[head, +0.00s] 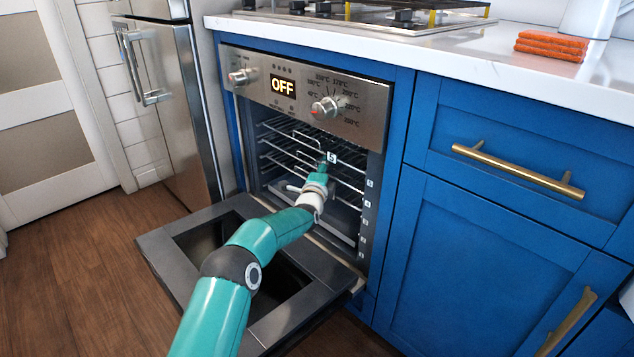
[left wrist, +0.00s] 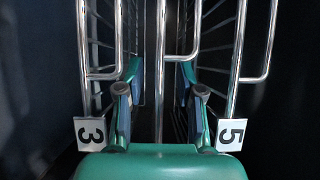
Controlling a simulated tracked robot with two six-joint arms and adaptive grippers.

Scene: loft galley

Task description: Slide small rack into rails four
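The oven (head: 290,88) is open, with several wire racks stacked inside. My left arm reaches in over the lowered door, and my left gripper (head: 323,167) is among the rack fronts. In the left wrist view, my left gripper (left wrist: 160,85) has its fingers apart. A middle wire rack (left wrist: 161,30), likely the small one, runs between the fingers, with no clear contact. A rack tagged 3 (left wrist: 82,40) is on the left and one tagged 5 (left wrist: 270,40) on the right. I cannot see a tag 4 on the middle rack. My right gripper is out of view.
The oven door (head: 165,262) lies lowered in front, under my arm. Level numbers (head: 367,204) run down the oven's right front edge. Blue cabinets (head: 490,255) with brass handles are at right, a steel fridge (head: 175,110) at left. The wooden floor (head: 90,280) at left is clear.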

